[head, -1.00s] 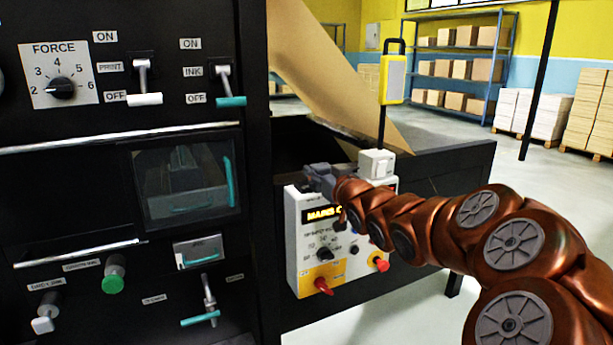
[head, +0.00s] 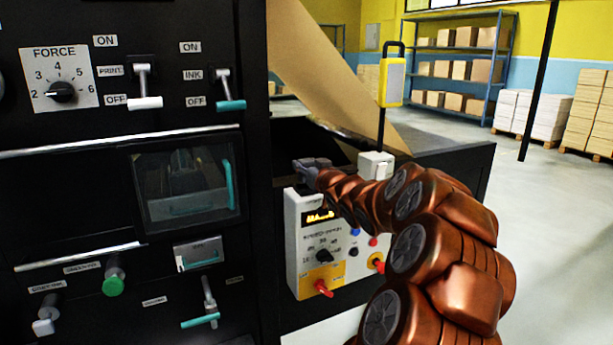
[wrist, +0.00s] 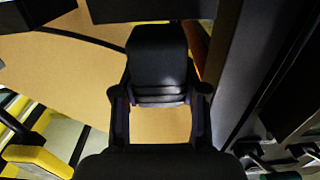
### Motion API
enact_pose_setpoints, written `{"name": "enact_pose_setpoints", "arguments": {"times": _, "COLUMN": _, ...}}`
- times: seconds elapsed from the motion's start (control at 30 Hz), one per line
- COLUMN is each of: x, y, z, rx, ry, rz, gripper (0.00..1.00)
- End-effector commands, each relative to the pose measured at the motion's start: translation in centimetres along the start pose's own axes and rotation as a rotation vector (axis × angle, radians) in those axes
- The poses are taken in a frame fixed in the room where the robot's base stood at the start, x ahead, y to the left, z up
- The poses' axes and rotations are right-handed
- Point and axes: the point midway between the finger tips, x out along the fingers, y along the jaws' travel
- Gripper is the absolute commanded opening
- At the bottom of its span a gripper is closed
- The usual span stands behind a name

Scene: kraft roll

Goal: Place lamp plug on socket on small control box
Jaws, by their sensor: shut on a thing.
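My gripper (head: 312,172) is at the top left corner of the small control box (head: 305,235), slightly above its upper edge. In the wrist view, the fingers (wrist: 158,112) are closed on the sides of a dark ridged piece (wrist: 158,60), which looks like the lamp plug; its front end is not clear. The yellow lamp (head: 394,82) stands on a black pole behind the box. A white block (head: 376,164) sits at the pole's foot.
The large black machine panel (head: 130,130) with switches and knobs stands close on the left. A sheet of kraft paper (head: 325,70) slopes down behind the box. A black trough edge (head: 455,160) runs to the right. The floor (head: 540,250) at the right is clear.

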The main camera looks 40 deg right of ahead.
Motion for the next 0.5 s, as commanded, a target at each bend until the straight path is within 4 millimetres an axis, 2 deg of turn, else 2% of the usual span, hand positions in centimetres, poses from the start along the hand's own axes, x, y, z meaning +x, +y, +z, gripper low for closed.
{"name": "enact_pose_setpoints", "arguments": {"times": 0.1, "x": 0.0, "y": 0.1, "z": 1.8, "rx": 0.001, "ry": -0.004, "rz": 0.002, "gripper": 0.06}}
{"name": "enact_pose_setpoints", "arguments": {"times": 0.2, "x": -0.1, "y": 0.1, "z": 2.7, "rx": 0.0, "ry": -0.003, "rz": 0.002, "gripper": 0.06}}
{"name": "enact_pose_setpoints", "arguments": {"times": 0.5, "x": -0.1, "y": 0.0, "z": 2.8, "rx": 0.0, "ry": 0.0, "rz": 0.001, "gripper": 0.06}}
